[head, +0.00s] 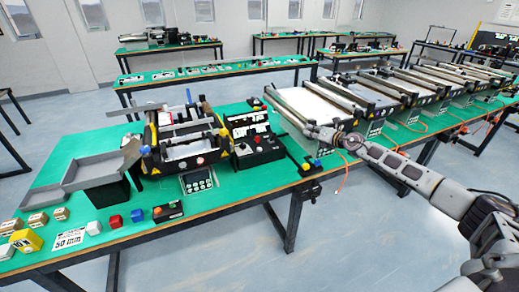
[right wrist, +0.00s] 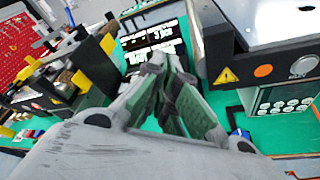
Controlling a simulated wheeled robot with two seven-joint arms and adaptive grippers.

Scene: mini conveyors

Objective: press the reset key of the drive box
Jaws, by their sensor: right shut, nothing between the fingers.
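My right gripper (head: 312,131) reaches in from the right, over the front left corner of the nearest white-topped conveyor (head: 322,104). In the right wrist view its green-padded fingers (right wrist: 172,68) are shut together with nothing between them. Just beyond the fingertips is a dark box with a white-lettered panel (right wrist: 152,38), partly hidden by them; I cannot tell whether they touch it. A black control box (head: 258,150) with a red button stands left of the gripper in the head view. No reset key can be made out clearly. My left gripper is not in view.
A yellow-and-black machine (head: 186,138), a keypad panel (head: 198,181) and grey trays (head: 100,166) stand on the green table further left. Small blocks line its front left edge. In the right wrist view, a conveyor side with a warning triangle (right wrist: 227,76) is close right of the fingers.

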